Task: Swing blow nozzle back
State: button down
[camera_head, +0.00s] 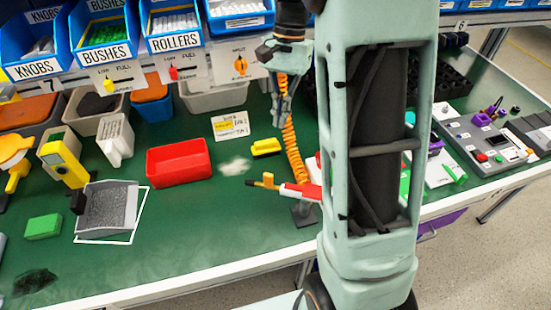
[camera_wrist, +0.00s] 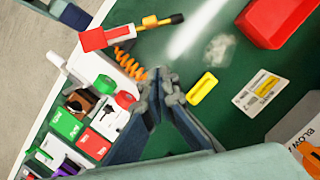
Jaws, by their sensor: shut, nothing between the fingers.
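The blow nozzle (camera_head: 299,190) is red and white with a yellow tip, on a dark stand near the bench's front edge. Its tip points left in the head view. In the wrist view the blow nozzle (camera_wrist: 105,38) lies at the upper left, its yellow and black tip pointing right. An orange coiled hose (camera_head: 291,146) hangs down toward it and partly shows in the wrist view. My gripper (camera_head: 281,118) is above the bench, behind the nozzle and beside the hose. Its fingers (camera_wrist: 168,88) are shut and empty, apart from the nozzle. My arm hides part of the bench.
A red bin (camera_head: 179,163), a yellow block (camera_head: 266,147) and a pale dust patch (camera_head: 235,167) lie left of the hose. A grey tray (camera_head: 106,209) sits further left. A control panel (camera_head: 490,140) is at right. Blue part bins (camera_head: 101,35) line the back.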

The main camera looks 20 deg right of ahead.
send_over(282, 187)
jog(key=w+a, duration=0.2)
jog(key=w, duration=0.2)
jog(key=w+d+x, duration=0.1)
jog(key=x, duration=0.8)
jog(key=shift+w+d+f, duration=0.35)
jog(key=shift+w+f, duration=0.1)
jog(key=shift+w, duration=0.1)
